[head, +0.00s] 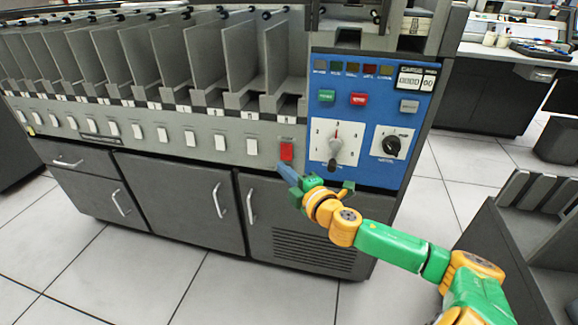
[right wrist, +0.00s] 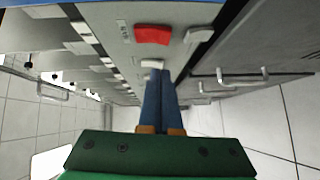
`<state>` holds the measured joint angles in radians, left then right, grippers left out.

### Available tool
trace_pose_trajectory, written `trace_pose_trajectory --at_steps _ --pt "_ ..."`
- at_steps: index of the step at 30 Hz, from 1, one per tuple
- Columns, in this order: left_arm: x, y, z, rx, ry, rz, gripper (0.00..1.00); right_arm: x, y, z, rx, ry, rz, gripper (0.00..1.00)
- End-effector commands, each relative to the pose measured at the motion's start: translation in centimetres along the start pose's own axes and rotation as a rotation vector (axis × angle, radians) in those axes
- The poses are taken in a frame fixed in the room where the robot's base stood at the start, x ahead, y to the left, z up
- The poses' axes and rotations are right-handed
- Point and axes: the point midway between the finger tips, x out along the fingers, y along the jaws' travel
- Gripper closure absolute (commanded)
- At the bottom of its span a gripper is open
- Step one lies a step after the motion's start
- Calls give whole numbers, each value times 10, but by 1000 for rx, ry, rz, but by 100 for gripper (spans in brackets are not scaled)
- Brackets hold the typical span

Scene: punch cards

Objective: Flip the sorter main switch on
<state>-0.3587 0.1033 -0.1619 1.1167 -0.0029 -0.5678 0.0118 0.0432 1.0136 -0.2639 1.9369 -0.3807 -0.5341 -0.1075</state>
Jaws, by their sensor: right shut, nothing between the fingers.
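A red rocker switch (head: 287,151) sits at the right end of the row of white switches on the sorter's grey front panel, left of the blue control panel. It also shows in the right wrist view as a red block (right wrist: 152,34) beside a small label. My right gripper (head: 284,170) is shut and empty, its blue fingers pointing at the panel just below the red switch. In the right wrist view the closed fingers (right wrist: 160,75) end short of the red switch in the picture. I cannot tell whether they touch the panel. My left gripper is not in view.
The blue control panel (head: 365,75) carries buttons, a dial and a black knob (head: 391,146). White switches (head: 252,146) line the panel to the left. Cabinet doors with handles (head: 250,206) are below. A dark rack (head: 530,225) stands at the right. Tiled floor lies open in front.

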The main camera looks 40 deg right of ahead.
Motion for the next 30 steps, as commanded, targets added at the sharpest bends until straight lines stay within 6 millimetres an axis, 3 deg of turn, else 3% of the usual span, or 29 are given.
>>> trace_pose_trajectory --at_steps 3,8,20,26,30 --pt "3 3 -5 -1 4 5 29 14 -1 16 -2 -4 3 100" --pt "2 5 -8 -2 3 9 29 25 0 26 0 -1 1 100" --pt "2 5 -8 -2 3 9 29 27 0 28 0 1 3 100" --pt "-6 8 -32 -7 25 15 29 31 -5 32 -39 2 44 100" --pt "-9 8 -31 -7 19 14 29 31 -1 32 -38 2 41 100"
